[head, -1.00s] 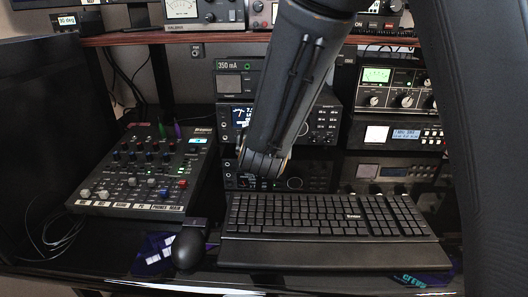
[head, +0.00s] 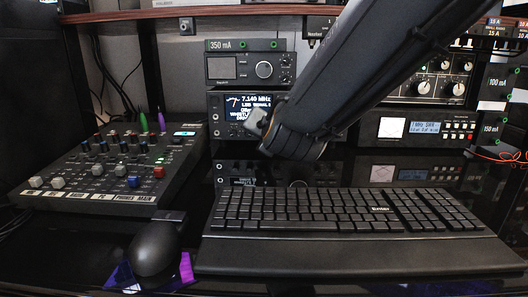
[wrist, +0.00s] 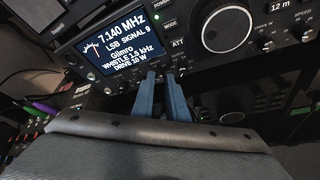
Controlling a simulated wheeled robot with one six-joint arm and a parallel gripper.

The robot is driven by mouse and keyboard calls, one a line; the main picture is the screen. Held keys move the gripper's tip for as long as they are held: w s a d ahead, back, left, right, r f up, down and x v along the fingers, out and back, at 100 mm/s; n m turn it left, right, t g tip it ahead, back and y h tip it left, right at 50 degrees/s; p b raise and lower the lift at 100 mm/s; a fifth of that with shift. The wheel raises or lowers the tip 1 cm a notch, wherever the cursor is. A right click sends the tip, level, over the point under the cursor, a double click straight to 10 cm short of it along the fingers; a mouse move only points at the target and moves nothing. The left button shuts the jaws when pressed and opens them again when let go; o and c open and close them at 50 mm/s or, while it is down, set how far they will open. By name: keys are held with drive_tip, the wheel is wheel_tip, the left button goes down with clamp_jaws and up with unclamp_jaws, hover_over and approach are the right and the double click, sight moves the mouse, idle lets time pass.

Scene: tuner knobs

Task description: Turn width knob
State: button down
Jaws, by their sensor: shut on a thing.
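The radio with the lit 7.140 MHz display (head: 247,107) stands in the middle of the desk shelf; its display (wrist: 124,38) fills the upper left of the wrist view. My gripper (wrist: 161,76) has its two blue fingers close together at the panel, just below and right of the display. It is shut on a small knob there, mostly hidden between the fingertips. No label for the width knob is readable. The big round tuning knob (wrist: 227,28) sits to the right, apart from the fingers. In the head view my wrist covers the radio's right side.
A black keyboard (head: 340,210) lies below the radios. A mixer (head: 115,160) stands at left and a mouse (head: 156,248) in front of it. Another radio (head: 247,68) sits directly above. A small knob (wrist: 264,43) is further right on the panel.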

drive_tip(key=shift+d+f+m+y+b, duration=0.15)
drive_tip(key=shift+m+b, duration=0.2)
drive_tip(key=shift+b, duration=0.95)
drive_tip(key=shift+a+f+m+y+b, duration=0.15)
drive_tip(key=shift+m+b, duration=0.25)
drive_tip(key=shift+b, duration=0.9)
drive_tip(key=shift+d+m+y+b, duration=0.1)
drive_tip(key=shift+m+y+b, duration=0.2)
drive_tip(key=shift+b, duration=1)
drive_tip(key=shift+m+t+b, duration=0.25)
drive_tip(key=shift+t+b, duration=0.05)
drive_tip(key=shift+b, duration=0.45)
drive_tip(key=shift+r+m+y+b, duration=0.15)
drive_tip(key=shift+m+y+b, duration=0.35)
drive_tip(key=shift+b, duration=0.65)
drive_tip(key=c, duration=1.7)
unclamp_jaws()
drive_tip(key=shift+d, duration=0.1)
drive_tip(key=shift+c, duration=0.2)
